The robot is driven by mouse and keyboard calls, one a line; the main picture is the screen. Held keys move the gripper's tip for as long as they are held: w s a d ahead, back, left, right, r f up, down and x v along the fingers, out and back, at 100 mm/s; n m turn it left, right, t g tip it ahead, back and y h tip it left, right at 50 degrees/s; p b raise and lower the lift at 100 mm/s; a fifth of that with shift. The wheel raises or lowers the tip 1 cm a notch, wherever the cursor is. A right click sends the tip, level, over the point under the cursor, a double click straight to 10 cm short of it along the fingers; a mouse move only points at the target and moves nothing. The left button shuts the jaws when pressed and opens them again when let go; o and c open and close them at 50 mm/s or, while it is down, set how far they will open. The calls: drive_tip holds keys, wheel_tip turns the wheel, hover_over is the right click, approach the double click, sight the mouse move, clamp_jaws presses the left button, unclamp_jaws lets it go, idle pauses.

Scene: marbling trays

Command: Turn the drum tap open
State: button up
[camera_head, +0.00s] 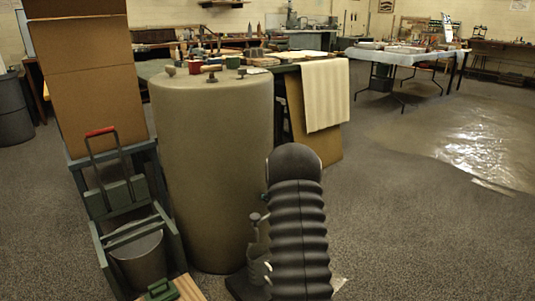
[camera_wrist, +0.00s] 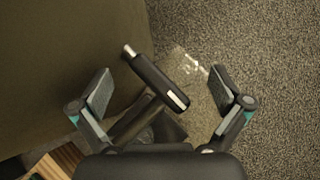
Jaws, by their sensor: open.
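The large beige drum (camera_head: 208,150) stands upright on the floor, and its side fills the left of the wrist view (camera_wrist: 50,60). The drum tap shows low at its right side as a small knob and stem (camera_head: 257,219), partly hidden by my dark ribbed arm. In the wrist view the tap's black handle (camera_wrist: 157,80) lies slanted, with a metal end at upper left and a pale patch at lower right. My gripper (camera_wrist: 162,88) is open, with one finger on each side of the handle and a visible gap to both. The head view does not clearly show my fingers.
A metal bucket (camera_head: 140,258) stands in a green frame left of the drum. A cardboard box (camera_head: 90,80) is behind it. A shiny clear sheet (camera_wrist: 190,65) lies on the floor below the handle. Carpet at right is open.

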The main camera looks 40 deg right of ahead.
drive_tip(key=n+y+b, duration=0.1)
drive_tip(key=n, duration=0.1)
drive_tip(key=n+t+y+b, duration=0.1)
drive_tip(key=n+y, duration=0.1)
drive_tip(key=shift+d+f+t, duration=0.1)
drive_tip(key=shift+t, duration=0.2)
drive_tip(key=n+y+b, duration=0.1)
drive_tip(key=n+y, duration=0.2)
drive_tip(key=n, duration=0.1)
drive_tip(key=shift+n, duration=0.3)
drive_tip(key=p+v, duration=0.2)
drive_tip(key=v, duration=1.2)
drive_tip(key=w+a+r+m+t+h, duration=0.1)
drive_tip(key=a+r+m, duration=0.2)
drive_tip(key=r, duration=0.3)
drive_tip(key=w+a+r+m+t+h, duration=0.1)
drive_tip(key=a+r+m+h, duration=0.1)
drive_tip(key=a+r+m, duration=0.2)
drive_tip(key=w+a+r+m+t+h, duration=0.1)
drive_tip(key=a+r+m, duration=0.2)
drive_tip(key=r, duration=0.6)
drive_tip(key=shift+a+m+h+p, duration=0.3)
drive_tip(key=shift+m+h, duration=0.1)
drive_tip(key=shift+m, duration=0.6)
